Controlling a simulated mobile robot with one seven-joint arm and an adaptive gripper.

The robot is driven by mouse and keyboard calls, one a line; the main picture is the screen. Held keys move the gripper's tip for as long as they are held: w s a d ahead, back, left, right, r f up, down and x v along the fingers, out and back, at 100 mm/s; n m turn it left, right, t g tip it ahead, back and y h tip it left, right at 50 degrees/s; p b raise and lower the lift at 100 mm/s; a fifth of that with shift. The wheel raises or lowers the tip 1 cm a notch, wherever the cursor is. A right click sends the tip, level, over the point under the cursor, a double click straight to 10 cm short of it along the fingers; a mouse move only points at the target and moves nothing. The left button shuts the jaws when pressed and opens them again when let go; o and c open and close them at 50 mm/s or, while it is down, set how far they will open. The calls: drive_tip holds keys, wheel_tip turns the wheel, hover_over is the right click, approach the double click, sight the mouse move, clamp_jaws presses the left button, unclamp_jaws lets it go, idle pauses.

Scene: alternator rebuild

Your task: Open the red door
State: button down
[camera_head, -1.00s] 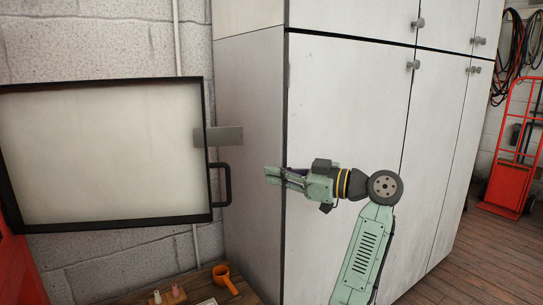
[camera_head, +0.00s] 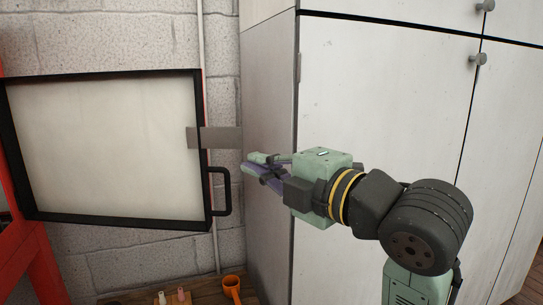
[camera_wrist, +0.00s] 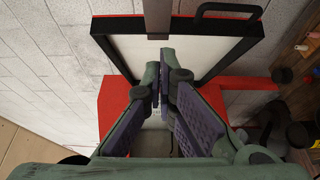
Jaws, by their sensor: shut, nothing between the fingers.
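The door (camera_head: 105,150) shows at left in the head view as a pale panel in a black frame, with a thin strip of red at its right edge. A black handle (camera_head: 227,192) and a grey plate (camera_head: 215,137) sit at its right side. My gripper (camera_head: 248,164) is shut and empty, just right of the handle in the picture and below the plate; I cannot tell the depth gap. In the wrist view, the shut fingers (camera_wrist: 163,78) overlap the door's panel (camera_wrist: 195,55), and the handle (camera_wrist: 228,10) is at the top right.
A red structure (camera_head: 40,265) stands at the far left, beside the door. A tall white cabinet (camera_head: 380,100) stands behind and right of my arm. An orange cup (camera_head: 232,289) and small bottles (camera_head: 182,295) are on a low surface below. A block wall (camera_head: 120,35) is behind.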

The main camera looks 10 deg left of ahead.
drive_tip(key=p, duration=0.2)
approach(221, 141)
drive_tip(key=s+a, duration=0.2)
drive_tip(key=a, duration=0.1)
drive_tip(key=w, duration=0.3)
drive_tip(key=shift+w+a+r+p, duration=0.15)
drive_tip(key=shift+w+a+p, duration=0.1)
drive_tip(key=shift+a+p, duration=0.1)
drive_tip(key=shift+w+a, duration=0.1)
drive_tip(key=shift+w, duration=0.4)
drive_tip(key=w+a, duration=0.1)
drive_tip(key=w, duration=0.6)
drive_tip(key=shift+w+a, duration=0.15)
drive_tip(key=shift+a, duration=0.05)
